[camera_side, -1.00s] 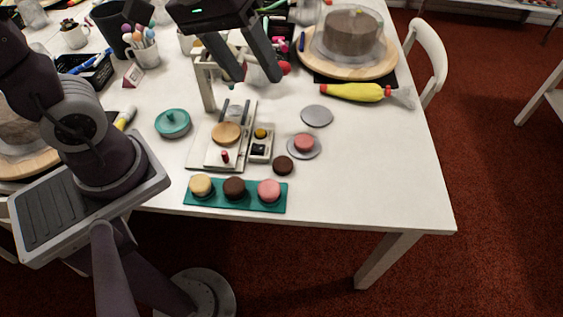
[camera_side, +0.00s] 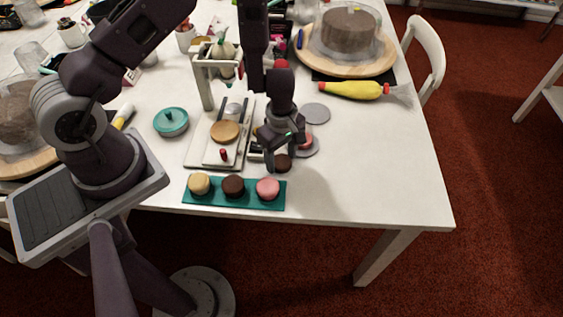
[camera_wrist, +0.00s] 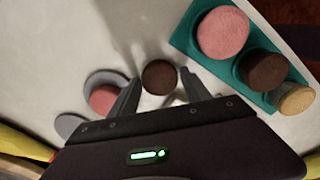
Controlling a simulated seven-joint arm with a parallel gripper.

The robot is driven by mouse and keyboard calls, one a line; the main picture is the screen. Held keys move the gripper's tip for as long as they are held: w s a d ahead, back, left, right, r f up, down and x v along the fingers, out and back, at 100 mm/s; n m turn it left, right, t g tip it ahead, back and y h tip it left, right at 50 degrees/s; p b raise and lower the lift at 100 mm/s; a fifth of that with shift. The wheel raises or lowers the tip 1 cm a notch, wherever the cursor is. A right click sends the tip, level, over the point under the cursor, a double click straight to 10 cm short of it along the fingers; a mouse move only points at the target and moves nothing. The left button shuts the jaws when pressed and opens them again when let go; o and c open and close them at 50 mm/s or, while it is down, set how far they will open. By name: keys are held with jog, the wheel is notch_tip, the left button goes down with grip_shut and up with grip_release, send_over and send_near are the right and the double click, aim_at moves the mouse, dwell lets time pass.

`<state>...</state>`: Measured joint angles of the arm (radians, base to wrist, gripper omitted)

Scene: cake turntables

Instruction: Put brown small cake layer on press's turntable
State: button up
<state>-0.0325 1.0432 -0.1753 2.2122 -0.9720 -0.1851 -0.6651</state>
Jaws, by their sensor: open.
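A small dark brown cake layer (camera_side: 283,163) lies on the white table in front of the press, partly hidden by my gripper (camera_side: 280,158) in the side view. In the wrist view the brown layer (camera_wrist: 160,77) shows between the two fingertips of my gripper (camera_wrist: 161,80). The jaws are open, with a gap seen on both sides of the layer. The press (camera_side: 206,85) stands behind and to the left. A tan round turntable (camera_side: 225,131) sits on its pale base and looks empty.
A teal tray (camera_side: 211,204) at the front edge holds a tan, a brown and a pink cake. A pink layer (camera_wrist: 103,98) on a grey disc is close beside my gripper. Another grey disc (camera_side: 317,113) lies behind.

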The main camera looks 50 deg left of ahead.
jog(key=shift+f, duration=0.25)
jog(key=c, duration=1.1)
jog(key=a+r+m, duration=0.3)
jog(key=r+m, duration=0.6)
jog(key=r, duration=0.1)
jog(key=a+r+m, duration=0.3)
jog(key=r+m, duration=0.6)
jog(key=r, duration=0.1)
send_over(225, 131)
notch_tip(225, 131, down, 9)
jog(key=shift+f, duration=3.15)
jog(key=shift+f, duration=0.4)
